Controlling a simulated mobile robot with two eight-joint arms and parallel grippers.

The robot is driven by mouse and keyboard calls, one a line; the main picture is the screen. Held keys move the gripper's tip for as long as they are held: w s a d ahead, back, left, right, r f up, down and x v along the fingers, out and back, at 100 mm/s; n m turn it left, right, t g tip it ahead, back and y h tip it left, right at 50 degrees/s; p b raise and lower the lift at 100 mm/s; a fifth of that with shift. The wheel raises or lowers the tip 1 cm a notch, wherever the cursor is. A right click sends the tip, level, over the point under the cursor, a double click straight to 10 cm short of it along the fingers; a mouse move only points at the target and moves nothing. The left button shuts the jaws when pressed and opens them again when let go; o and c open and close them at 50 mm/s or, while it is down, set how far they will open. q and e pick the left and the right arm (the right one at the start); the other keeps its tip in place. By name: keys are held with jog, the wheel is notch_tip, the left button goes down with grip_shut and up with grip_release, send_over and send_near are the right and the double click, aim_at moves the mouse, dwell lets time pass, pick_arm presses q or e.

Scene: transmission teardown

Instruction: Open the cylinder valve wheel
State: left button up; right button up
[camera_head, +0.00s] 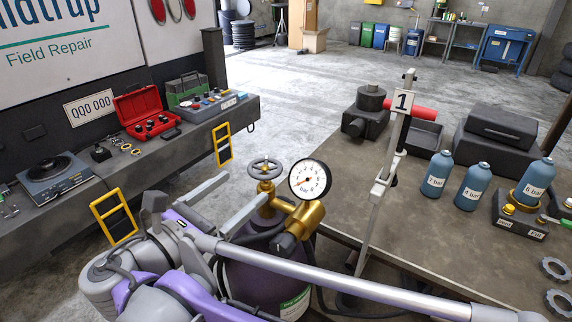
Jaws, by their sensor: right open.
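The grey valve wheel (265,167) sits on top of a brass valve (266,186), above a dark purple gas cylinder (262,275) with a green and white label. A round white pressure gauge (310,180) with a black rim is fixed to the brass regulator (303,217) to the right of the wheel. My right gripper (246,184) is open, its two grey fingers apart and their tips just left of and below the wheel, with nothing seen between them. My arm hides part of the cylinder. My left gripper is not in view.
A grey bench (200,132) on the left holds a red toolbox (146,108). The floor behind the cylinder is clear.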

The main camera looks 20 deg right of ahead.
aim_at(274, 164)
jog(key=x, duration=1)
jog(key=shift+w+d, duration=0.1)
jog(key=shift+d, duration=0.35)
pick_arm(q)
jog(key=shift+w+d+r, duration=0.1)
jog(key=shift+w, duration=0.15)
